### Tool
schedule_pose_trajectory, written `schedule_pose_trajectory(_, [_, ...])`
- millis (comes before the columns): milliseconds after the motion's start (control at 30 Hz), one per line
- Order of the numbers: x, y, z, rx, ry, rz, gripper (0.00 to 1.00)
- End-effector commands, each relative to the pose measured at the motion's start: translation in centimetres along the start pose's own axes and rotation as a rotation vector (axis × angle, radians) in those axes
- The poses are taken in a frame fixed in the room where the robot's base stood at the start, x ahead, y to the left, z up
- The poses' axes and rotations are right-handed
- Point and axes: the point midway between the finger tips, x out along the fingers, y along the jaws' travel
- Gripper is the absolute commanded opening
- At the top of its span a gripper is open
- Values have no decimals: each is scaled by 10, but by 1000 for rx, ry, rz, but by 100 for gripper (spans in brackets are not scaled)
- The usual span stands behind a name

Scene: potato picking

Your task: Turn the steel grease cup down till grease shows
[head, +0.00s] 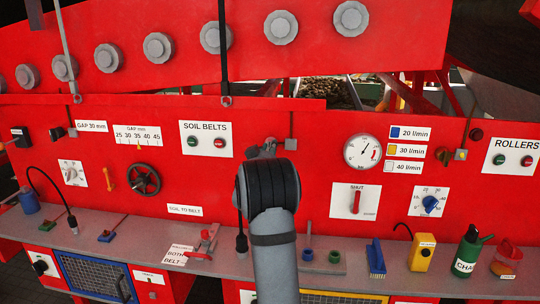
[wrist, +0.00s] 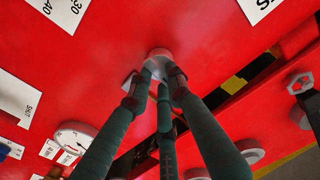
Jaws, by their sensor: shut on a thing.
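The steel grease cup (wrist: 160,53) is a small round pale-grey piece on the red panel, at upper middle in the wrist view. My gripper (wrist: 157,82) has its dark fingers closed around the cup, with the fingertips at its sides. The fingers cover much of the cup. I cannot make out any grease at it.
A round gauge (head: 363,151) and a red SHUT lever (head: 356,202) are to the right of my arm. A black handwheel (head: 142,179) is to the left. Tools and cans, including a green can (head: 468,250), stand on the grey shelf (head: 330,285) below.

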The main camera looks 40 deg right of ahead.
Motion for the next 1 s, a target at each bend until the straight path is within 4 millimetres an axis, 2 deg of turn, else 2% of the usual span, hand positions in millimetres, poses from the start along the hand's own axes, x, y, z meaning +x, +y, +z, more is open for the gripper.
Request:
schedule_pose_trajectory(33, [0,1,7,29,5,0,0])
schedule_pose_trajectory(233, [0,2,11,185,6,-1,0])
schedule_pose_trajectory(700, [0,2,10,624,2,-1,0])
schedule_pose_trajectory(1000, [0,2,9,837,0,-1,0])
